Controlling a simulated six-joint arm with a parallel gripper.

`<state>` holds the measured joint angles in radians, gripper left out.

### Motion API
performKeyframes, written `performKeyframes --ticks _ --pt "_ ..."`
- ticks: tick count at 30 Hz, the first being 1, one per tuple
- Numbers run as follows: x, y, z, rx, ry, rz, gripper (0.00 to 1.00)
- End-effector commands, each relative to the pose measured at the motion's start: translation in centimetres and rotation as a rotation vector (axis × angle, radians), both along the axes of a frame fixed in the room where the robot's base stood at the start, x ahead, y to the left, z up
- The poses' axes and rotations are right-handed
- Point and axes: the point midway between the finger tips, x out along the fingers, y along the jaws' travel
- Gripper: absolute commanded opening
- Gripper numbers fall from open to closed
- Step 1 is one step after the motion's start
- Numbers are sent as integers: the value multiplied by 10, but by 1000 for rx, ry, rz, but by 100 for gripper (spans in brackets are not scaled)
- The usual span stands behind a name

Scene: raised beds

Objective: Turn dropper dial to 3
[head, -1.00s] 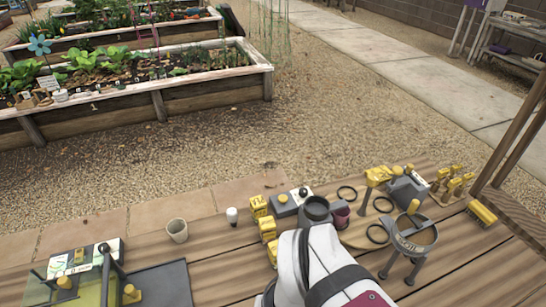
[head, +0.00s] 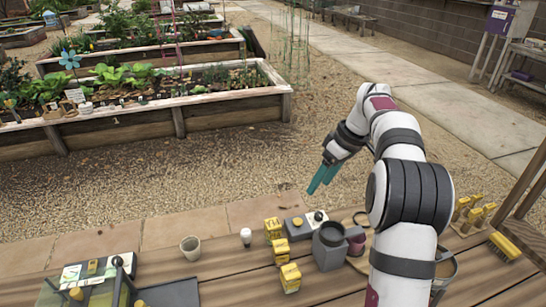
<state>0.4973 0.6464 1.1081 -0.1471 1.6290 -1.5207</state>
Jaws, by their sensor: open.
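My gripper (head: 322,178), with teal fingers, hangs in the air over the gravel beyond the table's far edge, pointing down and left. It is open and holds nothing that I can see. At the lower left, a device with a white panel (head: 73,273) also has a dark knob (head: 117,261). I cannot tell which of these is the dropper dial, and no numbers are readable. My gripper touches neither.
Yellow blocks (head: 290,277), a grey pot-like holder (head: 328,252), a small cup (head: 191,248) and a white-topped bulb (head: 246,236) stand on the wooden table (head: 225,290). My arm hides part of the right side. A yellow brush (head: 504,246) lies far right.

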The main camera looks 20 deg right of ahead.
Motion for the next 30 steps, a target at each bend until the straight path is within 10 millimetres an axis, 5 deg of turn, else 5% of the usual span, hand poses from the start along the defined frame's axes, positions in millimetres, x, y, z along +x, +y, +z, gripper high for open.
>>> performKeyframes --ticks 3,7,11,24,30 --pt "26 -66 -40 -32 -101 164 66" --pt "33 -97 -61 -62 -162 265 66" --pt "38 -96 -77 -67 -172 287 66" --pt "70 -62 -187 -69 -170 284 66" --pt "76 -58 -205 -72 -171 283 66"
